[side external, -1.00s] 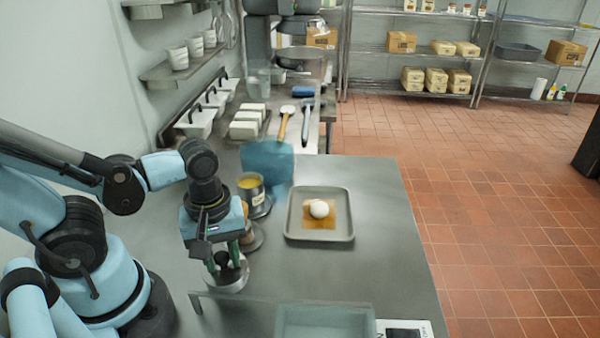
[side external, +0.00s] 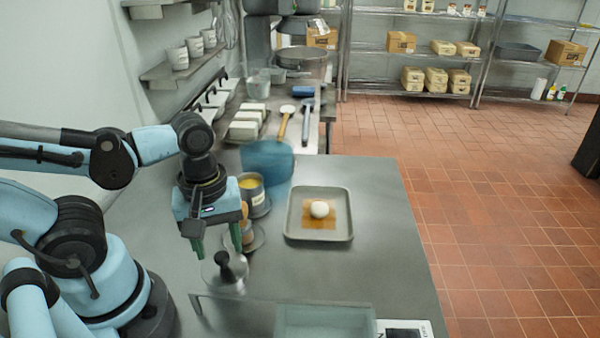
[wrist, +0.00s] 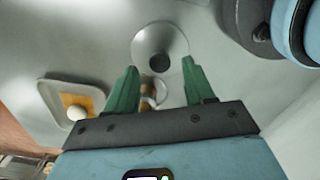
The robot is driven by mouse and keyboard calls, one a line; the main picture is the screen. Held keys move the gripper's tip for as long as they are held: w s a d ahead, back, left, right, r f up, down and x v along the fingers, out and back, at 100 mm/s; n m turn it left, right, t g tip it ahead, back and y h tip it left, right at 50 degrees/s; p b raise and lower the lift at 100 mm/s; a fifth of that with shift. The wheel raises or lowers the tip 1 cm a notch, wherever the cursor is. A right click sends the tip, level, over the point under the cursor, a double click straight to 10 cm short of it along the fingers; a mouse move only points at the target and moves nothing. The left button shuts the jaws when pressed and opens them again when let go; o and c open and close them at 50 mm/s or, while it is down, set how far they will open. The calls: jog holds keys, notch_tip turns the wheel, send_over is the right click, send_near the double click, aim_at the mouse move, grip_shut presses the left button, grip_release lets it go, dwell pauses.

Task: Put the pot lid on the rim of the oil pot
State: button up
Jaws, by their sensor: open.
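The pot lid (side external: 212,274) is a pale metal disc with a black knob (side external: 225,262), lying on the steel counter near the front. It also shows in the wrist view (wrist: 148,36), just beyond my fingertips. My gripper (side external: 217,247) points down, open and empty, a little above the lid. Its green fingers show apart in the wrist view (wrist: 160,68). A metal pot with yellow contents (side external: 252,190), which looks like the oil pot, stands behind my gripper, open at the top. The lid is apart from it.
A brown-topped item on a round metal base (side external: 252,240) stands between lid and pot, partly hidden by my gripper. A grey tray (side external: 345,235) with a white ball on brown paper is to the right.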

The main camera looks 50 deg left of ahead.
aim_at(221, 254)
notch_tip(221, 254, up, 9)
jog(key=w+a+f+m+t, duration=0.2)
jog(key=w+m+t, duration=0.5)
jog(key=w+m, duration=0.4)
jog(key=shift+w+a+f+m, duration=0.2)
jog(key=shift+a+m, duration=0.2)
jog(key=shift+m, duration=0.7)
dwell(0.4)
